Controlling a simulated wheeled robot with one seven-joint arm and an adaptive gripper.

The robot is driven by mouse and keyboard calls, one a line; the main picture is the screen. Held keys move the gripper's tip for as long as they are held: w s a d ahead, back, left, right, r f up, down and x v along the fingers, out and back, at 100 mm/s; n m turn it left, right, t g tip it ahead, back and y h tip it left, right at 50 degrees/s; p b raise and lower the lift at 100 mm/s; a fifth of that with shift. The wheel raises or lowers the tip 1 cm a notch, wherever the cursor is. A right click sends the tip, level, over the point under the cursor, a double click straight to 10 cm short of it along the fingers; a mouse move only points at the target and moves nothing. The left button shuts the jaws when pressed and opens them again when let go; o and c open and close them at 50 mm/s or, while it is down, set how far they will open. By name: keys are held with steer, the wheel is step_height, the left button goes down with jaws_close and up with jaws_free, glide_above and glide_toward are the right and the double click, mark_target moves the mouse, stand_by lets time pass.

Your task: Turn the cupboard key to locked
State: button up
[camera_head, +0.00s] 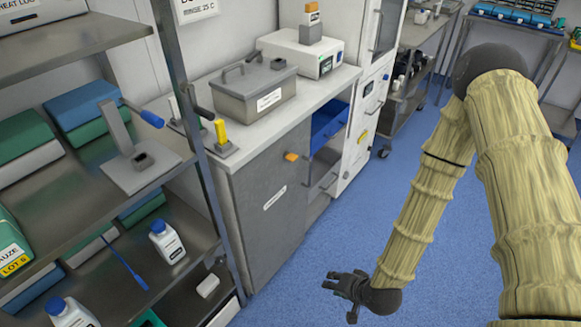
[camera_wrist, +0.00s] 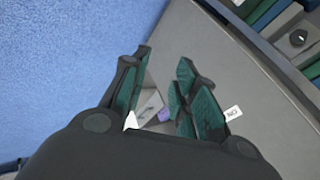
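The grey cupboard (camera_head: 263,225) stands under the counter, with a white label on its front. A small orange piece (camera_head: 291,157) sticks out near the top of that front; it may be the key, but its shape and turn are too small to tell. My gripper (camera_head: 345,284) is low over the floor, in front of the cupboard and well apart from the orange piece. In the wrist view my gripper (camera_wrist: 160,85) is open, its green-padded fingers spread. The cupboard front (camera_wrist: 215,60) lies behind the fingers. A small purple thing (camera_wrist: 165,114) shows between them, seemingly beyond them.
An open metal shelf (camera_head: 75,205) with boxes and bottles stands at left. A blue drawer (camera_head: 328,122) is beside the cupboard. A grey lidded box (camera_head: 255,95) and a white device (camera_head: 300,52) stand on the counter. The blue floor (camera_head: 330,225) ahead is clear.

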steer(key=w+a+r+m+t+y+b, duration=0.1)
steer(key=w+a+r+m+t, duration=0.15)
steer(key=w, duration=0.45)
steer(key=w+a+r+m+t+y+b, duration=0.1)
steer(key=w+a+r+t+y+b, duration=0.1)
steer(key=w+a+r, duration=0.3)
steer(key=m+t+y+b, duration=0.2)
steer(key=m+t, duration=0.1)
steer(key=t, duration=0.2)
glide_toward(294, 159)
steer(key=x, duration=1)
steer(key=shift+f, duration=0.2)
jaws_close()
